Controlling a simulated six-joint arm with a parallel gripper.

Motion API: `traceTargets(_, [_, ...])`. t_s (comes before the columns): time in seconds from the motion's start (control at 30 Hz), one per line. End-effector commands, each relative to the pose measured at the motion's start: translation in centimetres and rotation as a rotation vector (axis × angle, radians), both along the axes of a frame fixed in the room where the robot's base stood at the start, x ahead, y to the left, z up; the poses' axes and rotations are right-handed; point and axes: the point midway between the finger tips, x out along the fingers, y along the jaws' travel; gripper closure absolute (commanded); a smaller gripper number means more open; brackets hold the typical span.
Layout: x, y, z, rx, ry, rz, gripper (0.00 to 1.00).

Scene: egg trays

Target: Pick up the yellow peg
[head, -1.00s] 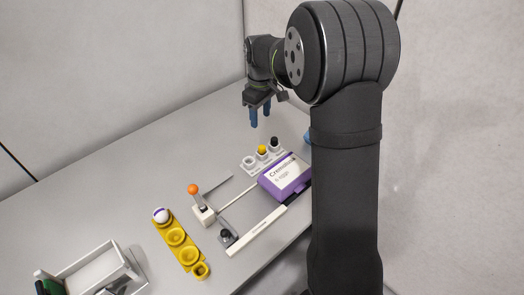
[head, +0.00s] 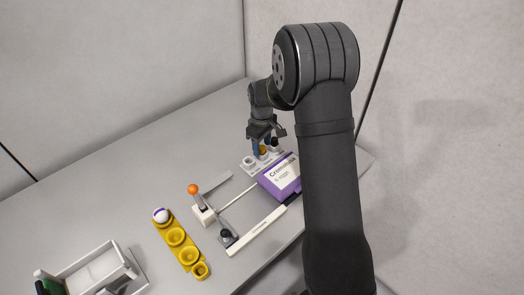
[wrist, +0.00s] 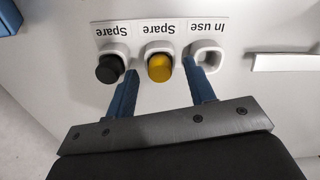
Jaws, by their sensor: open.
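The yellow peg (wrist: 159,68) stands in the middle holder of the white peg rack, under a "Spare" label, in the wrist view. It also shows in the head view (head: 263,150), partly behind my gripper. My gripper (wrist: 164,82) is open, with one blue finger on each side of the yellow peg in the picture. The fingers appear apart from the peg, and their exact height relative to it is hard to tell. A black peg (wrist: 110,68) stands in the other "Spare" holder. The "In use" holder (wrist: 207,56) is empty.
A purple egg carton (head: 279,183) lies in front of the rack. A lever with an orange knob (head: 193,189) stands to the left. A yellow egg tray (head: 180,245) holding one white egg (head: 161,215) lies further left. A white bin (head: 100,270) is at the lower left.

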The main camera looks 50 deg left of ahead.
Motion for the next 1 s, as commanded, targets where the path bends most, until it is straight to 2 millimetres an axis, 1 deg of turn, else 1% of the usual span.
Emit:
traceTargets(0.2, [0.0,0.0,-0.2,0.001,-0.001,0.000,0.51])
traceTargets(0.37, [0.0,0.0,-0.1,0.001,-0.001,0.000,0.82])
traceTargets(0.4, [0.0,0.0,-0.1,0.001,-0.001,0.000,0.90])
traceTargets(0.43, [0.0,0.0,-0.1,0.001,-0.001,0.000,0.96])
traceTargets(0.47, [0.0,0.0,-0.1,0.001,-0.001,0.000,0.98])
traceTargets(0.77, [0.0,0.0,0.1,0.001,-0.001,0.000,0.98])
traceTargets(0.87, [0.0,0.1,0.7,0.002,-0.002,0.000,0.98])
traceTargets(1.0, [0.0,0.1,2.4,0.004,-0.002,0.000,0.98])
